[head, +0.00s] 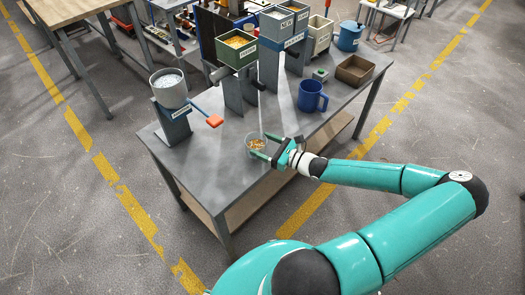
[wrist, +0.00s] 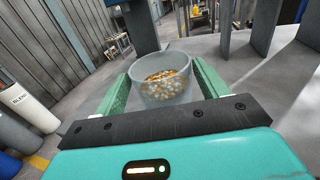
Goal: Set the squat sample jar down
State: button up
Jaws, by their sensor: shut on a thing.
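The squat sample jar (head: 255,146) is a clear, wide cup with golden and pale bits inside. It is over the front part of the grey table (head: 222,180) in the head view. My gripper (head: 262,147) is shut on the jar, one finger on each side. In the wrist view the jar (wrist: 163,82) stands upright between the green fingers of my gripper (wrist: 163,95). I cannot tell whether the jar's base touches the table, as the gripper body hides its lower part.
A blue mug (head: 311,97) stands behind and right of the jar. A stand with a grey-white bucket (head: 169,88) and an orange-tipped lever (head: 214,120) is at left. Labelled bins (head: 237,49) stand behind. A brown tray (head: 354,70) is at back right. Bare tabletop surrounds the jar.

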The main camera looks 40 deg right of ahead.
aim_at(256, 146)
jog(key=shift+w+d+f, duration=0.1)
jog(key=shift+w+f, duration=0.35)
jog(key=shift+f, duration=0.05)
jog(key=f, duration=0.2)
jog(key=shift+w+f, duration=0.25)
jog(key=shift+f, duration=0.5)
jog(key=shift+f, duration=0.25)
jog(key=o, duration=1.1)
jog(key=shift+r, duration=0.1)
